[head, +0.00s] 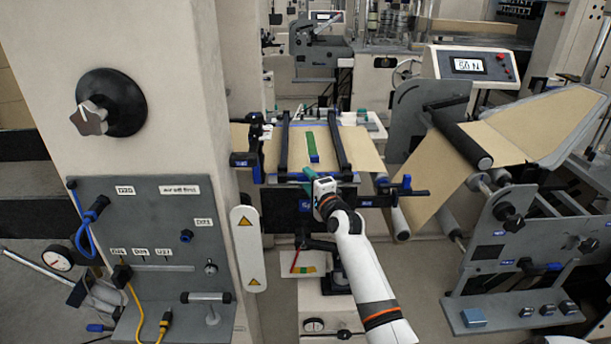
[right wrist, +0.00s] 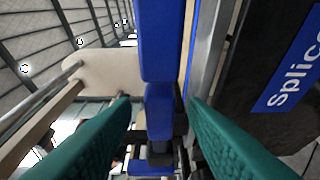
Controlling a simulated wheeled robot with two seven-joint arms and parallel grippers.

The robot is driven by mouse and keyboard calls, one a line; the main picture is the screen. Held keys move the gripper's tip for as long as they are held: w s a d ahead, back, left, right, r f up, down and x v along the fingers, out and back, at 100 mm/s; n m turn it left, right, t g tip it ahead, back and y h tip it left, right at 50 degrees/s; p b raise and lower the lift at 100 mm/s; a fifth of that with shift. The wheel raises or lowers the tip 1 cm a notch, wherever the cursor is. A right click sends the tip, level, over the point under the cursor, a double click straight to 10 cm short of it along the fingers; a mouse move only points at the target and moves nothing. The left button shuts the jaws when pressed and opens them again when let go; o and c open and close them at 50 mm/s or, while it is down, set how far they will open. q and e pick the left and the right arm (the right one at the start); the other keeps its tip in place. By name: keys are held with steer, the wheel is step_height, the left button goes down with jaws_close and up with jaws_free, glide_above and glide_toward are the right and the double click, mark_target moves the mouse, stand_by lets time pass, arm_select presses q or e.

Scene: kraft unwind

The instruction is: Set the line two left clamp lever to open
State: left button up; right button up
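My right gripper (head: 309,173) is at the front edge of the splice table (head: 365,150), between two black clamp bars: the left bar (head: 284,150) and the right bar (head: 340,150). Its teal fingers are open in the right wrist view (right wrist: 160,125). A blue bar-like part (right wrist: 160,45) runs through the gap between them, with no clear contact. I cannot tell whether it is the left clamp lever. Blue and black handles show at the table's left side (head: 240,160) and right side (head: 405,188). My left gripper is out of view.
A panel with knobs and cables (head: 150,230) stands left. A web roller frame (head: 510,225) and a display (head: 468,66) stand right. A "Splice" label (right wrist: 285,80) is close on the right in the wrist view.

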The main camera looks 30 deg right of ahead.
steer(key=shift+w+d, duration=0.2)
steer(key=shift+w, duration=1.1)
steer(key=shift+c, duration=0.2)
jaws_close()
